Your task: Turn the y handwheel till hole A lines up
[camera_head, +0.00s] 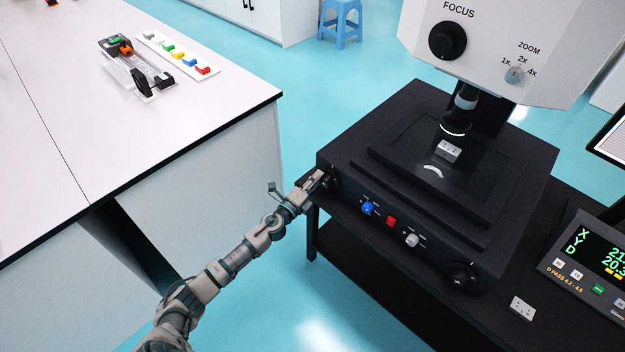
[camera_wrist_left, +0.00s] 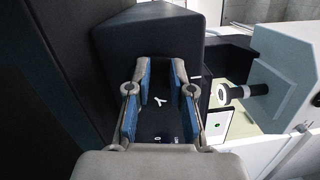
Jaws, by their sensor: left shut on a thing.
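My left gripper (camera_head: 318,180) reaches the left end of the black stage base's front and is shut on the dark y handwheel (camera_head: 331,178), which it partly covers. In the left wrist view, the blue-padded fingers (camera_wrist_left: 161,80) stand on both sides of a dark surface marked with a white Y. The black stage (camera_head: 400,165) carries a small light block (camera_head: 448,150) with tiny dark holes under the lens. Which hole is A, and whether it lines up, is too small to tell. The readout (camera_head: 597,262) shows X, Y and D rows, cut off at the right. My right gripper is out of view.
A second dark handwheel (camera_head: 462,273) sits at the base's right front. Blue (camera_head: 367,208), red (camera_head: 391,221) and white (camera_head: 412,240) controls lie between. Another small block (camera_head: 522,307) lies on the black table. A white bench (camera_head: 190,120) stands left, with open floor between.

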